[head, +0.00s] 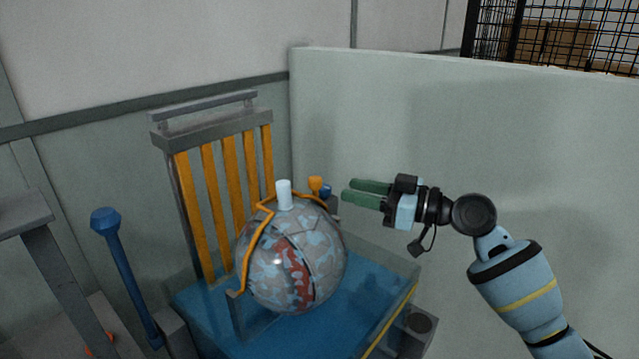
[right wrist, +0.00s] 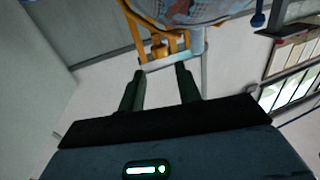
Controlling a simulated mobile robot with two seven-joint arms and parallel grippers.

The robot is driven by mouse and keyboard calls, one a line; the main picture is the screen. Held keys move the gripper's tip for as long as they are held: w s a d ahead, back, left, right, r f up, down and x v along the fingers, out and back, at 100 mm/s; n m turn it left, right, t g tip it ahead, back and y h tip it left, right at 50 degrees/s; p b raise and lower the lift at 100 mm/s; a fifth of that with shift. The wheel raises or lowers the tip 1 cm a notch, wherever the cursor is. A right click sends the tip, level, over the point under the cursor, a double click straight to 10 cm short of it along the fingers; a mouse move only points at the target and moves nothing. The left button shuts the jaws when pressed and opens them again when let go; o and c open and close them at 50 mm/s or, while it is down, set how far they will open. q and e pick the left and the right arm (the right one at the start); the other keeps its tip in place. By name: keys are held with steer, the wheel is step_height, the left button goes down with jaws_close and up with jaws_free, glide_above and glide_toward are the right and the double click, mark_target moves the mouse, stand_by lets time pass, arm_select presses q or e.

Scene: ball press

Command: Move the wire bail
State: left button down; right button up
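The orange wire bail (head: 247,262) runs over the left side and top of a mottled grey, blue and red ball (head: 318,262). A white cylindrical grip (head: 284,195) stands out at the top of the bail. In the right wrist view, orange bars (right wrist: 134,32) and a pale crosspiece (right wrist: 165,61) lie just beyond the fingertips. My right gripper (head: 346,192) has its two green fingers apart, pointing left, to the right of the bail's top. The gap (right wrist: 160,72) between them looks empty. My left gripper is not in view.
The ball sits over a blue base (head: 360,310) before a rack of orange slats (head: 229,170). A blue-knobbed lever (head: 122,270) stands at left. A pale green partition (head: 450,130) rises behind my right arm. An orange piece (head: 315,185) sits by the ball's top.

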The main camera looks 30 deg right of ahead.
steer(key=p+x, duration=0.1)
steer(key=x, duration=0.5)
steer(key=shift+r, duration=0.1)
steer(key=shift+w+a+p, duration=0.3)
steer(key=shift+w+a, duration=0.15)
steer(key=shift+w, duration=0.15)
steer(key=shift+c, duration=0.4)
jaws_close()
